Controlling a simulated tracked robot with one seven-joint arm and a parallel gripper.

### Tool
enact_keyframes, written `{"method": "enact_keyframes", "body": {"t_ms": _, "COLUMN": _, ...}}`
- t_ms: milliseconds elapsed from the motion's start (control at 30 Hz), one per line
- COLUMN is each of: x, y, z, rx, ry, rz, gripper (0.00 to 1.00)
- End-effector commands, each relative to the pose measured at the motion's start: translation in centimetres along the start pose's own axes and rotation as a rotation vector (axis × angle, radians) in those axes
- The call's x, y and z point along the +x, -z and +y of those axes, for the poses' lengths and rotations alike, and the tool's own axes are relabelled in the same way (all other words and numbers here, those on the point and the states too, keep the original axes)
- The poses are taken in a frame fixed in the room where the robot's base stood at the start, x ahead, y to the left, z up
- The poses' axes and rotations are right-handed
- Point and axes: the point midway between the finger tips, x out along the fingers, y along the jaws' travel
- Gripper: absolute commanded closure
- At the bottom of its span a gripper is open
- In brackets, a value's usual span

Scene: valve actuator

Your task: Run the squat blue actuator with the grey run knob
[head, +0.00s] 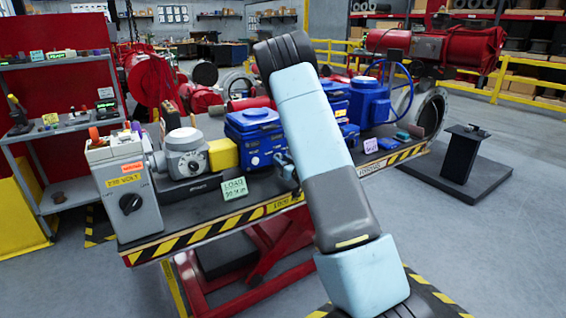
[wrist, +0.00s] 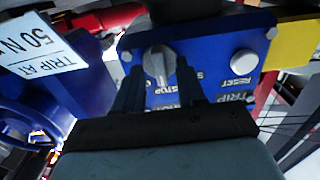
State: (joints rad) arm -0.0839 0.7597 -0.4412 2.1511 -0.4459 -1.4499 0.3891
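The squat blue actuator (head: 254,132) stands on the bench in the head view, partly behind my arm. Its blue front panel (wrist: 215,60) fills the middle of the wrist view, upside down. The grey knob (wrist: 160,65) sits on this panel, with STOP lettering beside it. A round white button (wrist: 243,62) marked RESET lies to the right of the knob. My gripper (wrist: 158,82) is open, with one dark finger on each side of the knob. I cannot tell whether either finger touches it. In the head view my arm hides most of the gripper.
A taller blue actuator with a handwheel (head: 370,98) stands right of my arm. A yellow box (head: 223,154), a grey round-topped unit (head: 187,153) and a grey control box (head: 127,190) with a black knob stand to the left. A TRIP AT label (wrist: 38,52) is close on the wrist view's left.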

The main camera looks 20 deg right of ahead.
Motion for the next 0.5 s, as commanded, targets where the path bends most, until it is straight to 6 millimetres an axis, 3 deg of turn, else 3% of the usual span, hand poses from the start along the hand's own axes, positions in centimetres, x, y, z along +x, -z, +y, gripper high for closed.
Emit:
{"method": "enact_keyframes", "body": {"t_ms": 67, "x": -0.01, "y": 0.0, "z": 0.0, "rx": 0.0, "ry": 0.0, "rz": 0.0, "gripper": 0.61}}
{"method": "enact_keyframes", "body": {"t_ms": 500, "x": -0.04, "y": 0.01, "z": 0.03, "rx": 0.0, "ry": -0.001, "rz": 0.0, "gripper": 1.0}}
